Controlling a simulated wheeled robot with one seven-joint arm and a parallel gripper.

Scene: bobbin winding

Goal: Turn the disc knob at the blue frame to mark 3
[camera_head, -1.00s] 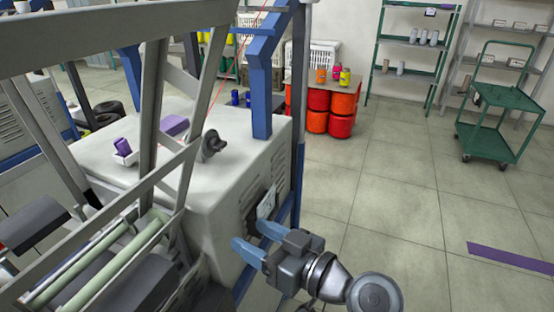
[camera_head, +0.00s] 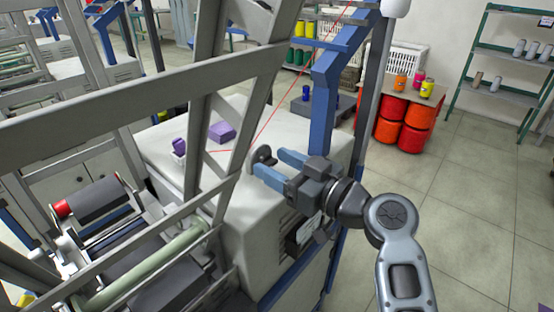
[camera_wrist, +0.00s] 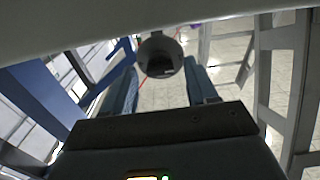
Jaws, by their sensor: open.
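The grey disc knob (camera_head: 263,157) stands on the white top of the machine, beside the blue frame (camera_head: 325,95). My gripper (camera_head: 269,161) is at the knob, its two blue fingers open and pointing at it from the right. In the wrist view the round knob (camera_wrist: 160,55) shows between and just ahead of the spread fingertips (camera_wrist: 160,70), with a gap at each side. I cannot tell whether any finger touches it. No mark numbers are legible.
A grey diagonal frame (camera_head: 200,90) rises left of the knob, with a red thread (camera_head: 305,68) behind. Purple blocks (camera_head: 222,131) lie on the machine top. Rollers (camera_head: 145,268) are at lower left. Red drums (camera_head: 403,122) stand farther back. The floor at right is clear.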

